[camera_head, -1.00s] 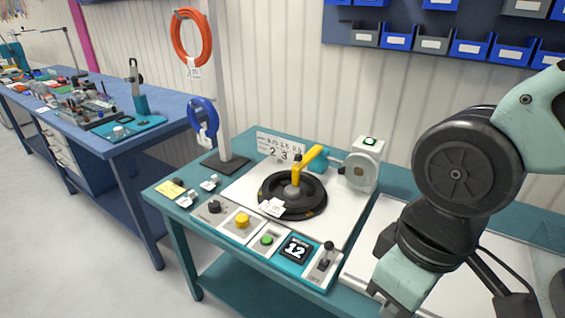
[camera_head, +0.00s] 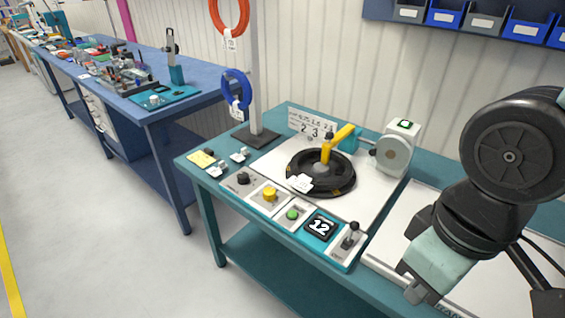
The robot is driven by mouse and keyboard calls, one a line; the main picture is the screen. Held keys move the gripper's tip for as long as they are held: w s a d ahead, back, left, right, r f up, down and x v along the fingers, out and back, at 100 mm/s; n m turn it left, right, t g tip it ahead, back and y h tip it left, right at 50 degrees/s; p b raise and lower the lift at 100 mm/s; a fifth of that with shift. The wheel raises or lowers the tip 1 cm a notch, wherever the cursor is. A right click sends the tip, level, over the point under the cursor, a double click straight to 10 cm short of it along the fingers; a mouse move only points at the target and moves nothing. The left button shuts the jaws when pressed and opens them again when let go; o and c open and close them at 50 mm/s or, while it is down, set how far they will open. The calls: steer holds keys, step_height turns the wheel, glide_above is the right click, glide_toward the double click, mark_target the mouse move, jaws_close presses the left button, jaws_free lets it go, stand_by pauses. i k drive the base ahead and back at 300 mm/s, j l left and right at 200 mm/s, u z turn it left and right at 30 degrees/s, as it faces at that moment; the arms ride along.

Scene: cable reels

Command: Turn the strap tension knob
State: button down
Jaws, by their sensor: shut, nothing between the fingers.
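A black rotary knob (camera_head: 243,178) stands on the front control strip of the teal bench, at the left end. A larger yellow knob or button (camera_head: 270,194) sits to its right. The lettering beside them is too small to read, so I cannot tell which control is marked for strap tension. Behind the strip, a black reel (camera_head: 321,180) lies flat with a yellow crank arm (camera_head: 343,134) over it. My arm comes in at the right, clear of the control strip.
A grey machine (camera_head: 396,152) stands behind right. A post with a blue coil (camera_head: 236,88) rises at the left. Open floor lies in front and left.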

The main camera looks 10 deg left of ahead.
mark_target(242, 178)
steer(key=i+j, duration=0.1)
steer(key=j, duration=0.8)
steer(key=i+j, duration=0.1)
steer(key=j, duration=0.85)
steer(key=i+j, duration=0.2)
